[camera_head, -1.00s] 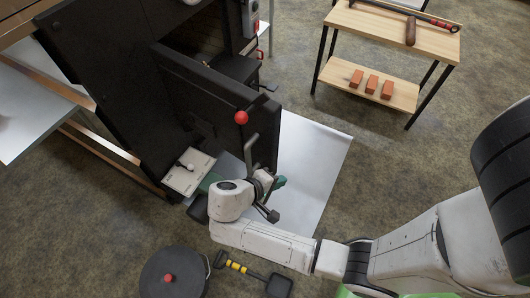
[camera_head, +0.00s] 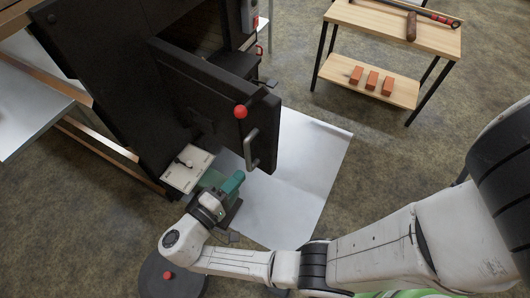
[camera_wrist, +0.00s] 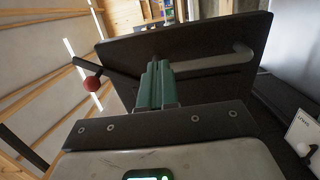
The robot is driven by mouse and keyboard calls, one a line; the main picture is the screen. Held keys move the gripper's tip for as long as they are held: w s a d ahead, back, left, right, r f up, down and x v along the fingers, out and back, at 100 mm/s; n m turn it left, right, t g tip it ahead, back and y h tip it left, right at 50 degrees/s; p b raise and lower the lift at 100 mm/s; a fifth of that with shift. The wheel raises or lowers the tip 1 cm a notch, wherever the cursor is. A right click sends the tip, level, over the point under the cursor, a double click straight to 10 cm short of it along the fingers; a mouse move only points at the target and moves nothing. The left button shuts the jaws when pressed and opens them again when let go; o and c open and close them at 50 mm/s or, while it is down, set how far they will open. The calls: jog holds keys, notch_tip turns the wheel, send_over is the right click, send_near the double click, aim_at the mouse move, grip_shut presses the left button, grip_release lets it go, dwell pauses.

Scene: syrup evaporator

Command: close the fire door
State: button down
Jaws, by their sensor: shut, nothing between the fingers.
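The fire door (camera_head: 205,95) is a thick black panel standing open, swung out from the black firebox front (camera_head: 110,80). It carries a grey bar handle (camera_head: 251,150) near its free edge and a latch lever with a red ball (camera_head: 240,112). My gripper (camera_head: 233,184) has green fingers and is shut and empty, just below and left of the handle in the head view. In the wrist view the shut fingers (camera_wrist: 157,75) point at the door (camera_wrist: 135,50), overlapping the left end of the handle (camera_wrist: 215,62); contact cannot be told. The red ball (camera_wrist: 93,84) is to their left.
A small white plate with a knob (camera_head: 188,170) sits low beside the firebox. A pale sheet (camera_head: 290,190) covers the floor under the door. A round dark lid (camera_head: 170,278) with a red knob lies below my arm. A wooden table (camera_head: 400,30) holding bricks stands upper right.

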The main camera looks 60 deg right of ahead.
aim_at(272, 142)
jog(key=shift+s+d, duration=0.3)
jog(key=shift+d, duration=1.75)
jog(key=shift+s+d, duration=0.3)
jog(key=shift+d, duration=1.75)
jog(key=shift+s+d, duration=0.3)
jog(key=shift+d, duration=1.75)
